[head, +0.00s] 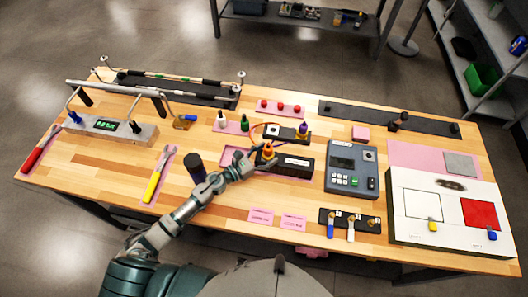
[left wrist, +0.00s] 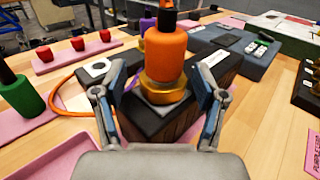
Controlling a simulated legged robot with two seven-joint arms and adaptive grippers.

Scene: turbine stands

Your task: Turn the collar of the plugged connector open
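The orange connector (left wrist: 165,55) stands upright, plugged into a black block (head: 291,166) on the wooden table. Its brass collar (left wrist: 166,91) sits at the connector's base. My left gripper (left wrist: 160,98) is open, with one finger on each side of the collar; in the left wrist view there is a gap beside the collar, and I cannot tell any contact. In the head view my left gripper (head: 250,163) reaches the block from the left and partly hides its left end, with the orange connector (head: 268,151) just above it. My right gripper does not show.
A second black block (head: 288,133) with a purple connector stands behind. An orange cable (left wrist: 62,88) loops at left near a green connector (left wrist: 22,95). A grey meter box (head: 352,170) is to the right. A dark cylinder (head: 196,168) stands beside my arm.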

